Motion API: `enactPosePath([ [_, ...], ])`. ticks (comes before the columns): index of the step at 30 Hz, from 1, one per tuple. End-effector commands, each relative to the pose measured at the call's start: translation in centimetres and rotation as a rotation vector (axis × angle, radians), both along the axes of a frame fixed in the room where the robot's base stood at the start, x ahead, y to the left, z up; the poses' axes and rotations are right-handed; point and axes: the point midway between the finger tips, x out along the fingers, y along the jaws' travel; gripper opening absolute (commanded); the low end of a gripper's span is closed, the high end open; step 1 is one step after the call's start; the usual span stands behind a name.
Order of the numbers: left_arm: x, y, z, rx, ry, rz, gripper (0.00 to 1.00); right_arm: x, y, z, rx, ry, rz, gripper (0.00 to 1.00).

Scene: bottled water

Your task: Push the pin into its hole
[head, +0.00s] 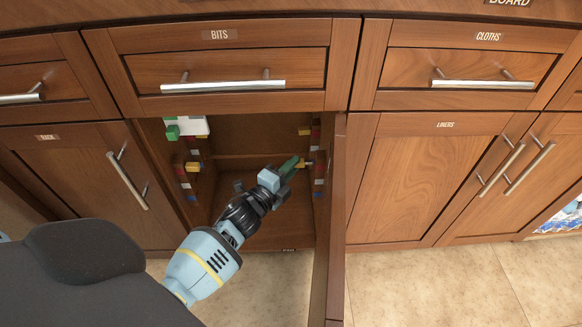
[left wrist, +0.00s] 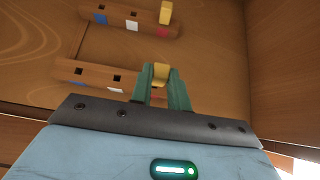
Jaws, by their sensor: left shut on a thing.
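My left gripper (head: 298,164) reaches into the open cabinet, its green fingers at the right inner wall. In the left wrist view the fingers (left wrist: 161,85) are shut on a yellow pin (left wrist: 160,74). The pin is at the right end of a brown strip (left wrist: 88,74) with square holes and red and white marks. The fingers hide that end, so I cannot tell how deep the pin sits. Another brown strip (left wrist: 122,20), with blue, white and red marks, has a yellow peg (left wrist: 166,12) standing at its right end. My right gripper is not in view.
The left inner wall carries marked strips with a yellow peg (head: 193,167) and a white and green item (head: 186,128). The open cabinet door (head: 336,220) stands edge-on right of my arm. A BITS drawer (head: 225,75) is shut above the opening.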

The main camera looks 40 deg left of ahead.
Motion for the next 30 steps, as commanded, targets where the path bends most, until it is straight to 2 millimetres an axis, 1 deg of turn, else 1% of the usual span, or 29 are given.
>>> enactPosePath([
  [11,0.1,-0.2,0.0,0.000,-0.001,0.000,0.00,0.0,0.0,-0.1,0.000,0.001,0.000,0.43],
  [21,0.6,-0.7,0.0,0.000,0.000,0.000,0.00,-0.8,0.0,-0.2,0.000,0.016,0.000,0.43],
  [30,1.0,-1.3,0.0,0.000,0.000,-0.001,0.00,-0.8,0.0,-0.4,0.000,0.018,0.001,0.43],
])
